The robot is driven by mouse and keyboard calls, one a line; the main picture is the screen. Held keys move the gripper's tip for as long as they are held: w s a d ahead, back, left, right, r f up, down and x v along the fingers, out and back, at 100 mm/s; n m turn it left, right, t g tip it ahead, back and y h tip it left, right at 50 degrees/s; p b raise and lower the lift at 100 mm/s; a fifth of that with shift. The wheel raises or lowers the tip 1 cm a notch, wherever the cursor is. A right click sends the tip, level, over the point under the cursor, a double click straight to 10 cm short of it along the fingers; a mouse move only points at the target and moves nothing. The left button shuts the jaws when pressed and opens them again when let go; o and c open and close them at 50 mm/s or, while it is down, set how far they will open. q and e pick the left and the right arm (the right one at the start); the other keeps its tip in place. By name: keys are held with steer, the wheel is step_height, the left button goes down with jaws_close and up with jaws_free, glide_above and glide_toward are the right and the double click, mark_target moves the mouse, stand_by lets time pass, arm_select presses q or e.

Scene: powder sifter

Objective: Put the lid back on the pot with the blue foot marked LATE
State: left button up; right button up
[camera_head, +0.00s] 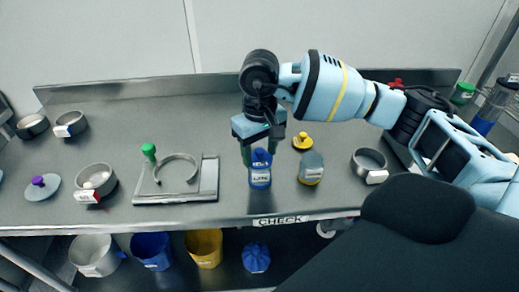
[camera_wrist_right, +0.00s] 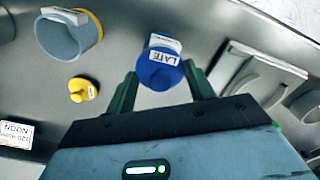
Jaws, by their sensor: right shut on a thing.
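The blue lid marked LATE (camera_wrist_right: 158,73) is between the fingers of my right gripper (camera_wrist_right: 160,72), which is shut on it. In the head view the right gripper (camera_head: 261,150) points down, with the blue lid (camera_head: 260,157) between its fingers. Directly below is the pot with the blue foot (camera_head: 260,181), upright on the table with a white LATE label on its front. The lid covers the pot's mouth from above. I cannot tell whether lid and pot touch. My left gripper is not in view.
A grey pot with a yellow foot (camera_head: 311,166) stands close to the right, its yellow lid (camera_head: 302,142) behind it. A plate with a ring holder (camera_head: 205,180) lies to the left. A sieve (camera_head: 369,161) is farther right. The table's front edge is near.

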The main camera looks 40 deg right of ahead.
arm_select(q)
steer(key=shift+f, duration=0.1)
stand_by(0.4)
arm_select(e)
steer(key=o, duration=1.5)
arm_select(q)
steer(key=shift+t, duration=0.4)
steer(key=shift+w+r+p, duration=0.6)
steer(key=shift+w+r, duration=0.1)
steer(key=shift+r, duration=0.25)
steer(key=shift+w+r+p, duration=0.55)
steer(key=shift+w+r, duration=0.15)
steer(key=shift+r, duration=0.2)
arm_select(e)
steer(key=shift+r, duration=3.55)
jaws_close()
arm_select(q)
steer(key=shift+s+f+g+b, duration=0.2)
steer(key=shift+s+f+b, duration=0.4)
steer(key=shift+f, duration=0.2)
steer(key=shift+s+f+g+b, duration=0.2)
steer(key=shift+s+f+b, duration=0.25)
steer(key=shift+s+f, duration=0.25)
arm_select(e)
steer(key=shift+f, duration=2.45)
